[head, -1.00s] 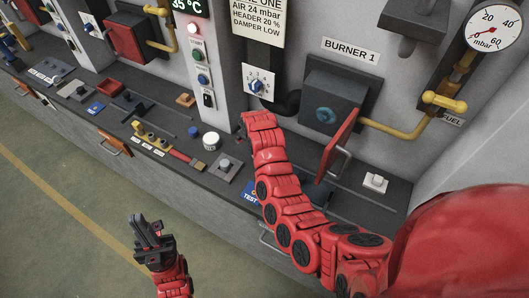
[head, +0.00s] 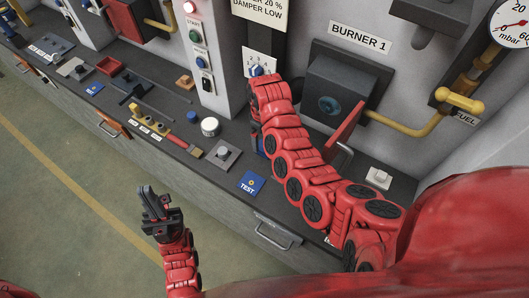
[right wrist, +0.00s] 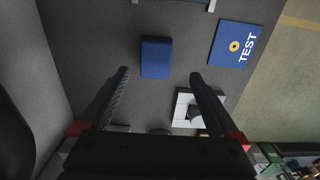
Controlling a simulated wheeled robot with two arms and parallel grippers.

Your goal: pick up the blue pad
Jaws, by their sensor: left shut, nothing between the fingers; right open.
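The blue pad (right wrist: 156,57) is a small plain blue block lying on the dark counter, just ahead of my right gripper's fingertips in the right wrist view. A sliver of blue beside my right arm in the head view (head: 261,146) appears to be the same pad. My right gripper (right wrist: 159,74) is open and empty, with the pad roughly centred beyond the gap between its fingers. In the head view my right arm mostly hides this gripper. My left gripper (head: 150,194) is shut and empty, over the floor in front of the counter.
A flat blue TEST plate (right wrist: 236,44) lies beside the pad, near the counter's front edge. A grey plate with a knob (right wrist: 196,112) is close to the right finger.

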